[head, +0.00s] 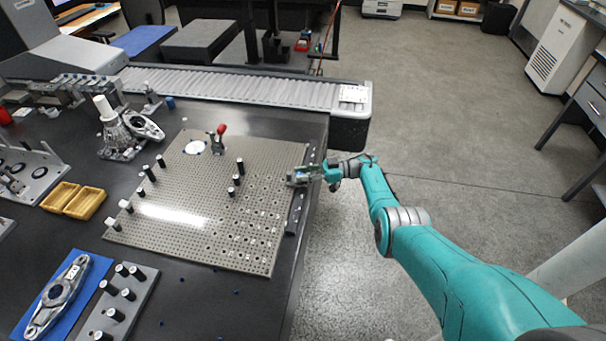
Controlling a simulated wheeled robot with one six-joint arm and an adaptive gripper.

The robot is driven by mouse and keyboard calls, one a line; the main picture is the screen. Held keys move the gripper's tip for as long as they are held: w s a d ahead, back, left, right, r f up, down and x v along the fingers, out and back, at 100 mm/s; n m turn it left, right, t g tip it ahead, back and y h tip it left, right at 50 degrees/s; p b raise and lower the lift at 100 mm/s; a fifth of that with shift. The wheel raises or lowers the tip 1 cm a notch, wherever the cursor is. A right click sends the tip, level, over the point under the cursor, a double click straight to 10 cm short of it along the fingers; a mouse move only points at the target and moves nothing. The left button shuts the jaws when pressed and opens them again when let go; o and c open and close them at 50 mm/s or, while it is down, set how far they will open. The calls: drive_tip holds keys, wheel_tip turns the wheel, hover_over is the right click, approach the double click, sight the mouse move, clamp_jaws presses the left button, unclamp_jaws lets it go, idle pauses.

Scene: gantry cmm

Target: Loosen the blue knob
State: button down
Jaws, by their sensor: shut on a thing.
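A perforated fixture plate (190,225) lies on the dark table. A small bit of blue, which I take to be the blue knob (297,185), shows at the plate's right edge, between or right beside my gripper's fingers. My gripper (298,180) reaches in from the right at that edge and is shut on it. The fingers hide most of the knob, so its shape and angle cannot be told.
A dark rail (297,212) runs along the plate's right edge. A red-handled clamp (219,138) and several black-topped posts (240,167) stand on the plate. Yellow trays (85,203) lie left of it. A roller conveyor (240,88) runs behind. Open floor lies right of the table.

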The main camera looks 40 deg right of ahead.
drive_tip(key=c, duration=0.9)
unclamp_jaws()
drive_tip(key=shift+c, duration=0.2)
drive_tip(key=shift+r, duration=0.15)
wheel_tip(320, 180, up, 10)
drive_tip(key=shift+f, duration=0.2)
